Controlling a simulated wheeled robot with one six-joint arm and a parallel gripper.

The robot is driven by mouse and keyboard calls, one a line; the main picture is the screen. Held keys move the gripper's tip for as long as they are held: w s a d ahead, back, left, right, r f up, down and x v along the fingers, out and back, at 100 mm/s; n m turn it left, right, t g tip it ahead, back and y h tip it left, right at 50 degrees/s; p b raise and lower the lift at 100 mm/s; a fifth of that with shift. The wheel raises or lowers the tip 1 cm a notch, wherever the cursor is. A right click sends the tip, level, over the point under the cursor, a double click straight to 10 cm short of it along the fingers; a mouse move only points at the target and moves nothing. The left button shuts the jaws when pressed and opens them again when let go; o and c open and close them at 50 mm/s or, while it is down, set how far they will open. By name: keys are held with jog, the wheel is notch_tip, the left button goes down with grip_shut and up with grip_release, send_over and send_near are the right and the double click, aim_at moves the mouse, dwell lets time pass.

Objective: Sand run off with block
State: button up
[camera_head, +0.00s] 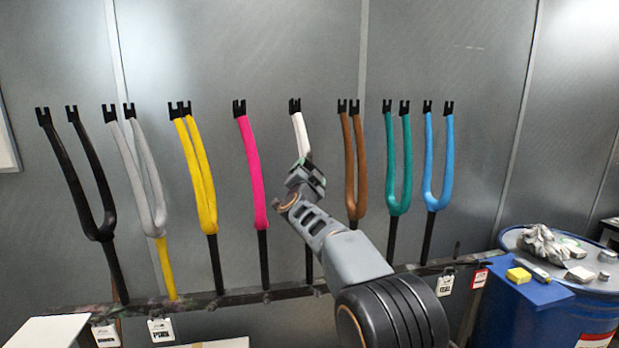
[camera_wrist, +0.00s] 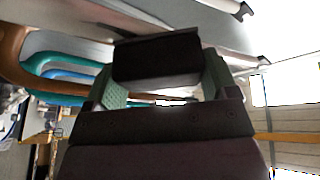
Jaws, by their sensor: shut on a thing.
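My gripper (camera_head: 305,180) is raised in front of the white fork (camera_head: 301,135), overlapping its lower part in the head view. In the wrist view my gripper (camera_wrist: 163,78) is shut on a dark block (camera_wrist: 157,59), held between two green finger pads. The white fork (camera_wrist: 180,28) also shows in the wrist view, close beyond the block, with black tips at the right. I cannot tell whether the block touches it. No paint run can be made out at this size; the arm hides part of the fork.
Other forks stand along a rail (camera_head: 240,300): black, grey, yellow, pink (camera_head: 251,172), brown (camera_head: 356,165), teal and blue. The brown one stands close right of my gripper.

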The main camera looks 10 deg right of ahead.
jog(key=shift+w+r, duration=0.15)
jog(key=shift+r, duration=1.65)
jog(key=shift+w+r, duration=0.1)
jog(key=shift+r, duration=1.7)
notch_tip(320, 180, down, 15)
jog(key=s+b, duration=0.1)
jog(key=b, duration=1)
jog(key=shift+r+b, duration=0.2)
jog(key=shift+b, duration=0.1)
jog(key=shift+s, duration=0.2)
jog(key=shift+s+a+r+b, duration=0.15)
jog(key=shift+s+b, duration=0.35)
jog(key=shift+s, duration=0.95)
jog(key=shift+s+a+r+b, duration=0.1)
jog(key=shift+s+b, duration=0.35)
jog(key=shift+s, duration=0.95)
jog(key=s, duration=0.3)
jog(key=shift+a+r+b, duration=0.1)
jog(key=shift+b, duration=0.2)
